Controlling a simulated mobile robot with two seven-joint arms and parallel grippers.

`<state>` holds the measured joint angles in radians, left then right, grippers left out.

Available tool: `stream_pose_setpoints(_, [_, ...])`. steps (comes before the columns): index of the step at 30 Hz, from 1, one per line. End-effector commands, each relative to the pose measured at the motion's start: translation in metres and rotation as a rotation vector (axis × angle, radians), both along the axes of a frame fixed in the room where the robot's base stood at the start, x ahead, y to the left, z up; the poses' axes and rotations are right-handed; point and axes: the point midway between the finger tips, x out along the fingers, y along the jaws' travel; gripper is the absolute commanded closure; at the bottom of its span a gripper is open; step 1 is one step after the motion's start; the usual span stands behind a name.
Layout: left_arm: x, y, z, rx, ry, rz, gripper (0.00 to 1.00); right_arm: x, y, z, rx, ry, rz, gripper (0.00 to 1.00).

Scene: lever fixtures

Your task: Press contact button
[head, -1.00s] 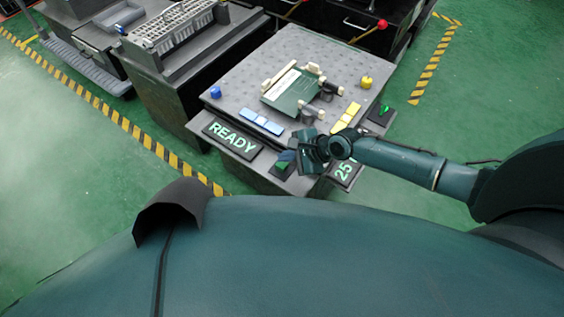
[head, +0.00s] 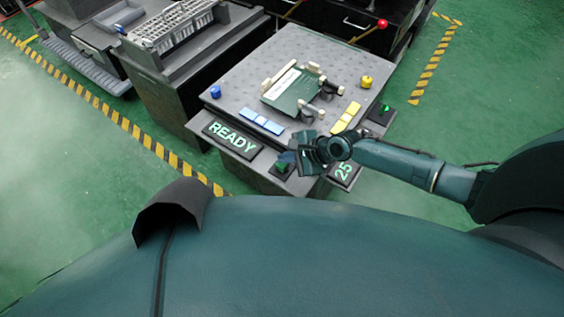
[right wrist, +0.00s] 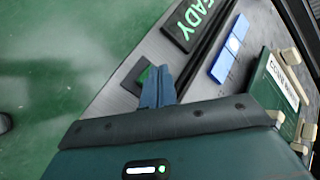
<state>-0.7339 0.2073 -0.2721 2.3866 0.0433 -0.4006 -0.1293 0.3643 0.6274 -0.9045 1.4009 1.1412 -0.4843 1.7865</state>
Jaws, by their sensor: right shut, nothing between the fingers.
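A green button on a black square base (head: 281,171) sits at the front edge of the grey station, right of the READY display. In the right wrist view the green button (right wrist: 146,75) shows partly, just left of my fingertips. My right gripper (head: 291,157) is shut and empty, with its fingertips over or right beside this button. The blue fingers (right wrist: 158,85) hide part of it; I cannot tell whether they touch it. A second green button (head: 385,108) on a black base is at the station's right side. My left gripper is not in view.
The station top (head: 300,52) carries a green fixture (head: 293,90) with levers, blue pads (head: 262,122), yellow pads (head: 346,116), a blue knob (head: 215,91) and a yellow knob (head: 366,81).

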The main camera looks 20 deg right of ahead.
Motion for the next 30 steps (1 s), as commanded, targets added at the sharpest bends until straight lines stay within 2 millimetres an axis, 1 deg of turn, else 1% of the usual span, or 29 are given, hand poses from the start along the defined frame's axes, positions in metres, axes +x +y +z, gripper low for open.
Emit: stream_pose_setpoints(30, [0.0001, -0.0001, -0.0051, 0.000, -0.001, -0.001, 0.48, 0.0004, 0.0001, -0.0091, 0.000, -0.001, -0.001, 1.00])
